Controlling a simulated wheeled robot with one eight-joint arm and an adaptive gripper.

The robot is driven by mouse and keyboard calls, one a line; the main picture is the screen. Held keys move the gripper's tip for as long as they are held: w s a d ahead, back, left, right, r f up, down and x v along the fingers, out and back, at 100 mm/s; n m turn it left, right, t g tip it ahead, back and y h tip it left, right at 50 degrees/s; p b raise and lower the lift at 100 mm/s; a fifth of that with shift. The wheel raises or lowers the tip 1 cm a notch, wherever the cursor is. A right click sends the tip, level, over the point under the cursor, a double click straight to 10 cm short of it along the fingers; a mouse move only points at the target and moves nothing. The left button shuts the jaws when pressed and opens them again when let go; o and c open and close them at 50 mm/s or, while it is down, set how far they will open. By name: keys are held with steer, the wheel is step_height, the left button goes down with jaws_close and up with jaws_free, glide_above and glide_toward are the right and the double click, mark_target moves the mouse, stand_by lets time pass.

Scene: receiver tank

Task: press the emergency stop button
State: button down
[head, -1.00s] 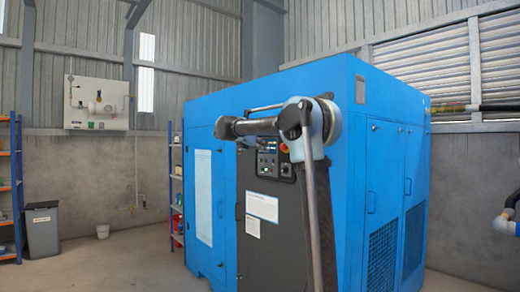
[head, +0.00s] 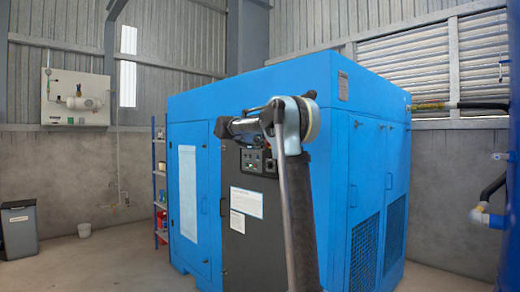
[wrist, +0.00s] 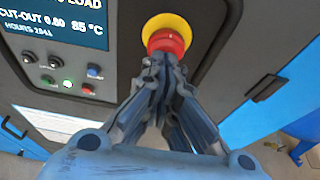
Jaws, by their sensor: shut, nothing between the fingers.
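The emergency stop button (wrist: 168,40) is red with a yellow collar and sits at the top middle of the wrist view, on the dark control panel (wrist: 130,72). My gripper (wrist: 164,66) is shut and empty. Its fingertips are just below the red head in the picture and overlap its lower edge; I cannot tell whether they touch it. In the head view the control panel (head: 252,160) shows on the front of the blue compressor cabinet (head: 340,160). My arm hides the button there.
Beside the button are a display (wrist: 65,20) and several small buttons (wrist: 68,84). A cabinet handle (wrist: 267,88) sticks out at the right. In the head view, shelves (head: 159,185) stand left of the cabinet and pipes (head: 485,215) are at the right.

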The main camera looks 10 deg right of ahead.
steer(key=shift+w+d+r, duration=0.15)
steer(key=shift+w+d, duration=0.35)
steer(key=shift+d, duration=0.2)
steer(key=f+v, duration=0.1)
steer(key=v, duration=1.3)
steer(key=shift+a+f, duration=0.35)
steer(key=shift+s, duration=0.15)
